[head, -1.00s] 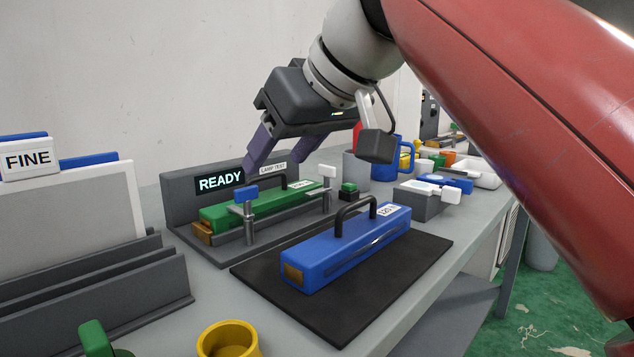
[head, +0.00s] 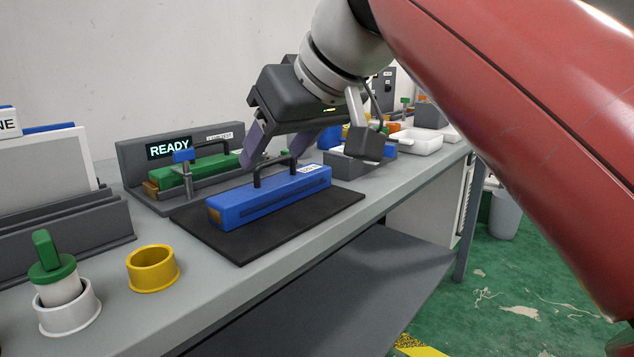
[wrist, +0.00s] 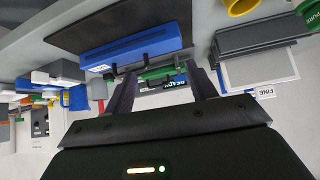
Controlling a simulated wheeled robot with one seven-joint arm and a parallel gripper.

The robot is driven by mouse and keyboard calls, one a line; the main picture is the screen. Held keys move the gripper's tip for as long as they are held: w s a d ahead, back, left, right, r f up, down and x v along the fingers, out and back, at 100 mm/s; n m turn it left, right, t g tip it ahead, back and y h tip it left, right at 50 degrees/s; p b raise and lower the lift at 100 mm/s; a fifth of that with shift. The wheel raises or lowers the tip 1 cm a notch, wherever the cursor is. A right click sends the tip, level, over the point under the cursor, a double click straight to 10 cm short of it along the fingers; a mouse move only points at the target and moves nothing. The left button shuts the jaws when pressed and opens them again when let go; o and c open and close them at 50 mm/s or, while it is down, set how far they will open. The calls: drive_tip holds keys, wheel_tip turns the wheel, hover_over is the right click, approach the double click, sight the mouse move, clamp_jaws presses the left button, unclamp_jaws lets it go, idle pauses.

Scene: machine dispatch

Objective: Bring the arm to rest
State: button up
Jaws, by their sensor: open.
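My gripper (head: 282,150) is open, with its two purple-grey fingers pointing down above the bench. In the head view it overlaps the far side of the blue box (head: 270,199), which lies on a black mat and has a black handle. A green box (head: 205,170) sits behind it in a grey fixture (head: 130,165) whose display reads READY. In the wrist view the fingers (wrist: 160,95) show nothing held between them, and the blue box (wrist: 130,50) lies past them. How high the fingers are above the box is hard to tell.
A yellow ring (head: 153,270) and a white ring holder with a green-handled plug (head: 65,290) stand at the front left. A grey rack (head: 70,225) holds panels at left. White trays (head: 415,140) stand farther along the bench.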

drive_tip(key=s+d+f+m+h, duration=0.2)
drive_tip(key=d+f, duration=0.4)
drive_tip(key=f, duration=0.5)
drive_tip(key=s+d+f+m+h, duration=0.2)
drive_tip(key=s+d+f, duration=0.3)
drive_tip(key=f, duration=0.6)
drive_tip(key=s+d+f+m+h, duration=0.2)
drive_tip(key=s+d+f+m, duration=0.2)
drive_tip(key=d+f, duration=0.4)
wheel_tip(320, 180, down, 3)
drive_tip(key=shift+d+f+m+g, duration=0.15)
drive_tip(key=shift+d+m+g, duration=0.15)
drive_tip(key=shift+d, duration=0.05)
drive_tip(key=shift+c, duration=0.5)
